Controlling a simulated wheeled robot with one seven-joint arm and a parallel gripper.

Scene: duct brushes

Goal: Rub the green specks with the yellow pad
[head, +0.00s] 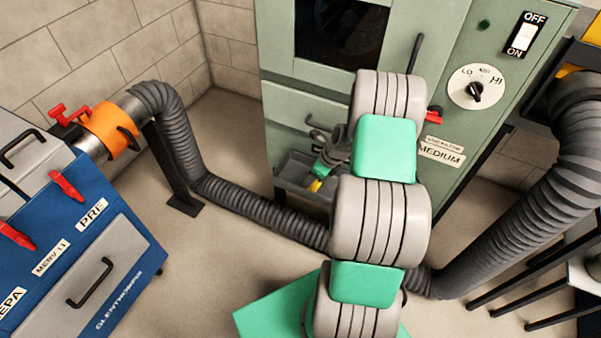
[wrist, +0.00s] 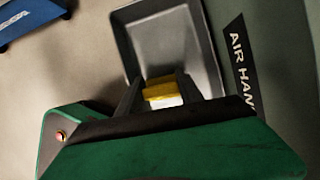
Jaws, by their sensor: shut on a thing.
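My gripper (wrist: 160,86) is shut on the yellow pad (wrist: 163,93), which sits between its two dark fingers. A pale patch shows just below the pad in the wrist view. In the head view the yellow pad (head: 315,186) is a small spot under my gripper (head: 322,176), in front of the green cabinet's lower part. A grey open tray (wrist: 150,40) lies beyond the fingertips, and its inside looks plain and empty where it shows. The tray (head: 291,170) also shows in the head view, partly hidden by my arm. I cannot make out any green specks in either view.
The green cabinet (head: 445,185) carries a dial (head: 477,87) and an OFF/ON switch (head: 524,38). A grey ribbed duct (head: 255,208) runs across the floor, from the blue unit (head: 130,245) with an orange collar (head: 108,130). A dark label (wrist: 240,65) is right of the tray.

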